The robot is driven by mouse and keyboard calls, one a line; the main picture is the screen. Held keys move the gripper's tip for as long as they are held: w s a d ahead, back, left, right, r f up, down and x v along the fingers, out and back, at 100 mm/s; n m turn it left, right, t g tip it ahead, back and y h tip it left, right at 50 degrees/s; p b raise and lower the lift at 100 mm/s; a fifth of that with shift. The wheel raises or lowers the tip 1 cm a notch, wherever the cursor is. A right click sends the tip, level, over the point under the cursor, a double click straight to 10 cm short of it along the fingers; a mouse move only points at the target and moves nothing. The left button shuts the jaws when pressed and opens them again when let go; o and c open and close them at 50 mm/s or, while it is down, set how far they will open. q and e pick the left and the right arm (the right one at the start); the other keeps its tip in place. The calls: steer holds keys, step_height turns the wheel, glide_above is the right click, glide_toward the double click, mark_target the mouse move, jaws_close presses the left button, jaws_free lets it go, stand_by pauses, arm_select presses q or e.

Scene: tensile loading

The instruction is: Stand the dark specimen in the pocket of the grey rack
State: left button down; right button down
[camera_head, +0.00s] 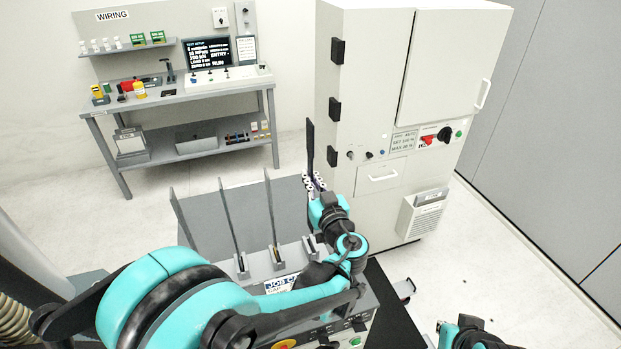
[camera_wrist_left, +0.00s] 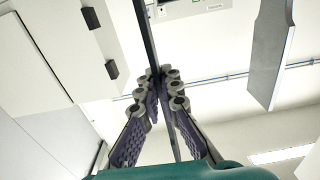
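The dark specimen (camera_head: 310,146) is a thin, near-black upright strip in the head view. My left gripper (camera_head: 314,183) is shut on it, and its lower part is hidden behind the gripper and wrist. In the left wrist view the dark specimen (camera_wrist_left: 149,38) runs between the finger pads of my left gripper (camera_wrist_left: 165,88). The grey rack (camera_head: 258,281) is below and left of the gripper, with light grey specimens standing in it. A rack holder (camera_head: 309,244) at its right end shows no specimen; my arm partly covers it. My right gripper is not in view.
Tall light grey specimens (camera_head: 229,222) stand left of the gripper; one (camera_wrist_left: 272,50) shows in the left wrist view. A large white cabinet (camera_head: 365,110) rises close to the right of the gripper. A wiring bench (camera_head: 180,98) stands at the back, with open floor before it.

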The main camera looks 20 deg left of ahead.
arm_select(q)
steer(key=shift+f+b, duration=5.25)
steer(key=shift+f, duration=0.4)
steer(key=c, duration=1.6)
jaws_free()
steer(key=shift+c, duration=0.2)
steer(key=shift+s+d, duration=0.1)
steer(key=v, duration=1.2)
